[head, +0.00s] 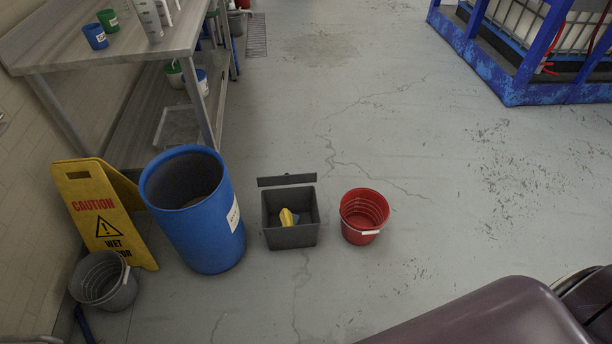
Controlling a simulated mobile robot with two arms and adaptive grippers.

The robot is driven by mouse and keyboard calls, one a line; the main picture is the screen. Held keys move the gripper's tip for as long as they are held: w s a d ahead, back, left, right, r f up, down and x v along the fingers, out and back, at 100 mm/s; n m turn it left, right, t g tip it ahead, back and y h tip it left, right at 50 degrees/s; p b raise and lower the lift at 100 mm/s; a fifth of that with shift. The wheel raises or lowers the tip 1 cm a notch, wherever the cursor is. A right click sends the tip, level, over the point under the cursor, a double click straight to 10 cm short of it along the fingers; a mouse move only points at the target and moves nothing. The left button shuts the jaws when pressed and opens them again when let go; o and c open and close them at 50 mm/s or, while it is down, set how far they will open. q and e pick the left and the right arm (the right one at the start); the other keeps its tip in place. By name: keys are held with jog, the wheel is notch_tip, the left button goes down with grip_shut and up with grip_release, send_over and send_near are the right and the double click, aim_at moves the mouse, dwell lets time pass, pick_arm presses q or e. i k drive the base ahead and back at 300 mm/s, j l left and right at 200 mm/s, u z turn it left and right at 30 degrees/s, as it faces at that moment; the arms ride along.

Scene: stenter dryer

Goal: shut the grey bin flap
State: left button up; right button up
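The grey bin (292,237) stands on the floor between a blue drum and a red bucket. Its flap (287,180) is up at the back edge, seen nearly edge-on as a dark strip, so the bin's top is open. Something yellow (287,217) and something bluish lie inside the bin. Neither of my grippers shows in the head view.
The blue drum (208,236) stands close left of the bin, the red bucket (362,234) close right. A yellow wet-floor sign (93,205), a grey bucket (105,286) and a metal table (135,50) are farther left.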

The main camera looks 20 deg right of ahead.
aim_at(306, 178)
jog(key=i+l+z, duration=0.15)
jog(key=l+z, duration=0.35)
jog(key=i+l+z, duration=0.2)
jog(key=l+z, duration=0.25)
jog(key=i+l+z, duration=0.25)
jog(key=z, duration=0.25)
jog(key=i+l+z, duration=0.25)
jog(key=z, duration=0.25)
jog(key=i+l+z, duration=0.25)
jog(key=i, duration=0.25)
jog(key=i+l+z, duration=0.1)
jog(key=i+z, duration=0.2)
jog(key=i, duration=0.15)
jog(key=i+j+u, duration=0.15)
jog(key=i+u, duration=0.8)
jog(key=i+l+u, duration=0.25)
jog(key=i+u, duration=0.25)
jog(key=i+j+u, duration=0.1)
jog(key=i+u, duration=0.2)
jog(key=u, duration=0.15)
jog(key=i+u, duration=0.3)
jog(key=u, duration=0.15)
jog(key=i+l+u, duration=0.15)
jog(key=i+u, duration=0.15)
jog(key=u, duration=0.15)
jog(key=i+l+u, duration=0.2)
jog(key=u, duration=0.25)
jog(key=i+l+u, duration=0.3)
jog(key=u, duration=0.2)
